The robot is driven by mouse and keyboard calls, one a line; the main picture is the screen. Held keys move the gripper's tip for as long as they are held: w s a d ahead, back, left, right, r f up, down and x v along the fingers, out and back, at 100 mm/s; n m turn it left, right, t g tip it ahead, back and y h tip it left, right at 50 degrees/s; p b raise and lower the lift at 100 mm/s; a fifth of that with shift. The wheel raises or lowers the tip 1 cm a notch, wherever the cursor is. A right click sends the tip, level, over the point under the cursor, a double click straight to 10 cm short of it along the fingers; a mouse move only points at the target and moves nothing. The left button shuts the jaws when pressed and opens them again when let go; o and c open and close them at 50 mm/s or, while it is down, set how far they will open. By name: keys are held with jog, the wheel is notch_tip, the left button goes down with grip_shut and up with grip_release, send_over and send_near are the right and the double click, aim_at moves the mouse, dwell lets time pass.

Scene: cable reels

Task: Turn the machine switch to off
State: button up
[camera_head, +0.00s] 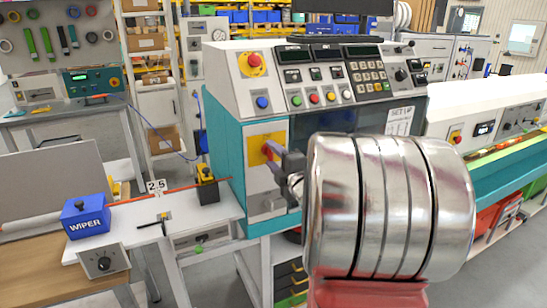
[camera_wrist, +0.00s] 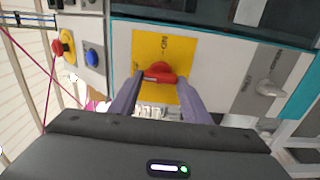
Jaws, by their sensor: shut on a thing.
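The machine switch is a red rotary handle (camera_wrist: 160,72) on a yellow plate (camera_wrist: 147,46), on the light front panel of the teal-sided machine. In the wrist view the handle lies roughly crosswise between my two fingers. An upside-down ON mark shows on the plate; I cannot make out an OFF mark. My gripper (camera_wrist: 160,82) is shut on the handle, one finger at each end. In the head view the yellow plate (camera_head: 258,140) shows beside my gripper (camera_head: 274,155), which hides much of the handle. My shiny wrist covers part of the machine there.
A red emergency button (camera_head: 254,63) on yellow and a blue button (camera_head: 262,102) sit above the switch. A grey lever (camera_wrist: 268,88) sits on a panel to the right in the wrist view. A blue WIPER block (camera_head: 85,218) stands on the left bench.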

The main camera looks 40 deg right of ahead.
jog(key=shift+a+f, duration=0.1)
jog(key=shift+f, duration=0.15)
jog(key=o, duration=1)
jog(key=shift+r, duration=0.15)
jog(key=shift+o, duration=0.2)
jog(key=v, duration=1.3)
jog(key=shift+s, duration=0.35)
jog(key=shift+a, duration=0.1)
